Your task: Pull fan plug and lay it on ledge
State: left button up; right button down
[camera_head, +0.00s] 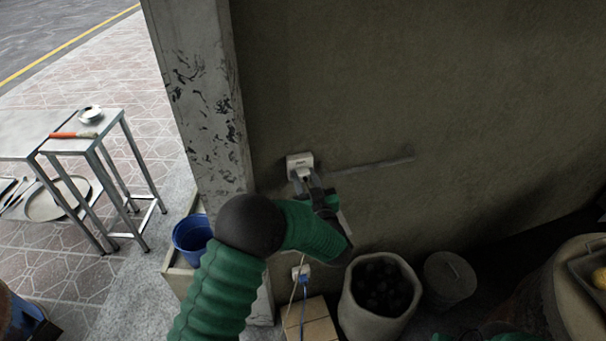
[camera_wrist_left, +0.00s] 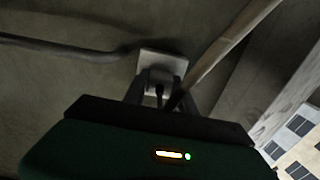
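A pale wall socket (camera_head: 300,162) is on the wall right of the pillar. It also shows in the left wrist view (camera_wrist_left: 165,64). My left gripper (camera_head: 305,179) reaches up to it with its fingers apart, close to the socket's lower part. In the left wrist view, a small dark plug or cord (camera_wrist_left: 160,92) shows between the fingers, with a gap beside it. Most of it is hidden by the gripper body. A thin straight strip or pipe (camera_head: 375,165) runs right from the socket; I cannot tell whether it is the ledge. My right gripper is out of view.
Below are a second socket (camera_head: 301,271) with a blue cable, a box (camera_head: 311,322), a sack of dark lumps (camera_head: 352,311) and a lidded bin (camera_head: 450,279). A blue bucket (camera_head: 190,236) stands by the pillar (camera_head: 203,90). Metal tables (camera_head: 100,125) stand left.

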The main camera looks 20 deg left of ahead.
aim_at(305, 179)
pick_arm(q)
grip_shut()
jog(key=shift+p+v, duration=0.45)
jog(key=shift+v, duration=2.55)
jog(key=shift+d+f, duration=0.1)
